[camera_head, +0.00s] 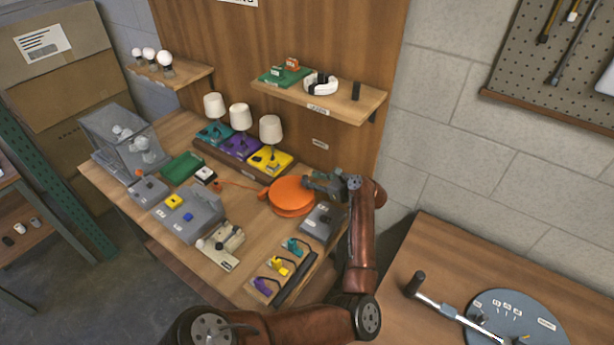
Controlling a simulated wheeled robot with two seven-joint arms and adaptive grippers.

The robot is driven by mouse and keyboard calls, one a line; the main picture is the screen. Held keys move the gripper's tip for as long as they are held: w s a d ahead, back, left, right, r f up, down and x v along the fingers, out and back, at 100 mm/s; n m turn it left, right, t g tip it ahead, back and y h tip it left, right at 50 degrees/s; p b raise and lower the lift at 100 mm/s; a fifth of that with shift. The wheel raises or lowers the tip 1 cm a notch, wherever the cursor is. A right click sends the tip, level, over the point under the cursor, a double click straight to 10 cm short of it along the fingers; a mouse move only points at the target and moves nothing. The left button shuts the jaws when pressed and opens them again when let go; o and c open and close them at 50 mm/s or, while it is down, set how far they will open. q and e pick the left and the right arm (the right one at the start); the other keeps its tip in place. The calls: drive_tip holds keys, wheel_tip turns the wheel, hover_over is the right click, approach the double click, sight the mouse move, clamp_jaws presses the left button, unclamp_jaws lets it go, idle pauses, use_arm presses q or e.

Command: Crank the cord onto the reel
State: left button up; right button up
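A round orange reel (292,194) sits near the back right of the wooden workbench. My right gripper is not in view.
Three lamps (240,118) stand behind the reel, below a wall shelf (318,103). Grey fixtures (190,214) and small coloured parts crowd the bench (237,286). At right, another table (440,240) carries a grey disc (518,312) and a black-knobbed metal lever (440,304).

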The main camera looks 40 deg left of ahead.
sight(307, 178)
use_arm(q)
drive_tip(key=shift+x, duration=2.25)
drive_tip(key=shift+w+f, duration=0.1)
drive_tip(key=shift+d, duration=0.1)
clamp_jaws()
